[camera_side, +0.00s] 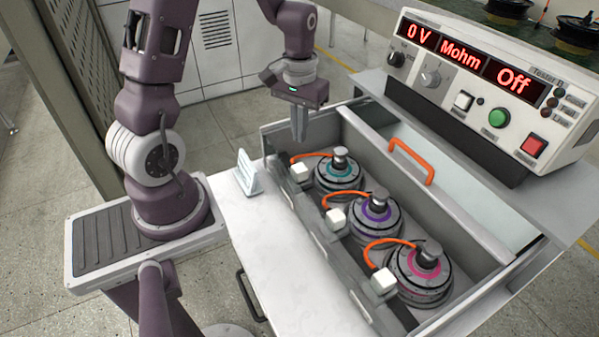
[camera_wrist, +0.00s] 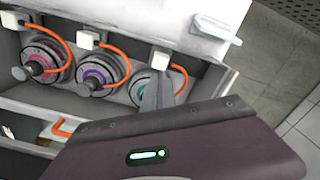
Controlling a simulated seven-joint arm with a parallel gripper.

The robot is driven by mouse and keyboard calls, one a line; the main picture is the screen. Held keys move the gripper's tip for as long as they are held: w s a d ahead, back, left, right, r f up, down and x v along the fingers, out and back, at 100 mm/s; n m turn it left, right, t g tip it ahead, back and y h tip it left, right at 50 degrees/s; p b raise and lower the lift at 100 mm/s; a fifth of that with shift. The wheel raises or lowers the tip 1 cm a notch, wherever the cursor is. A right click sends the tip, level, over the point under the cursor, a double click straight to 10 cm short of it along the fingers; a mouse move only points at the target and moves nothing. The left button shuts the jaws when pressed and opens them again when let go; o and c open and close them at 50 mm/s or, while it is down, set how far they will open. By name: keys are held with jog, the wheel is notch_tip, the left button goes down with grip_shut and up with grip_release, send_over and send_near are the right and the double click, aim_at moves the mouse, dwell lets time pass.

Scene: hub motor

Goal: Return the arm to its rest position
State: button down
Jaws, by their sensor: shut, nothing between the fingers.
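My gripper (camera_side: 299,124) points down above the far left end of the open bin, with its fingers together and nothing between them. In the wrist view the gripper (camera_wrist: 158,90) shows in front of the teal-ringed hub motor (camera_wrist: 140,88) and hides part of it. Three hub motors sit in a row in the bin: teal-ringed (camera_side: 338,176), purple-ringed (camera_side: 376,216) and pink-ringed (camera_side: 424,272). Each has an orange cable running to a white connector block at the bin's left wall. My gripper appears apart from the motors.
The tester (camera_side: 480,85) stands behind the bin, reading 0 V, Mohm and Off. An orange handle (camera_side: 411,160) rises from the bin's right side. A small white stand (camera_side: 247,173) is on the white table (camera_side: 275,245), whose front area is clear.

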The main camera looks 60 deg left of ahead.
jog(key=s+d+r+m+t, duration=0.3)
jog(key=s+d+r, duration=0.2)
jog(key=d+r, duration=0.6)
jog(key=s+d+r+m+t, duration=0.2)
jog(key=s+r, duration=0.4)
jog(key=s, duration=0.4)
jog(key=shift+d+r+m+t, duration=0.15)
jog(key=shift+d+m+t, duration=0.15)
jog(key=shift+d+m, duration=0.25)
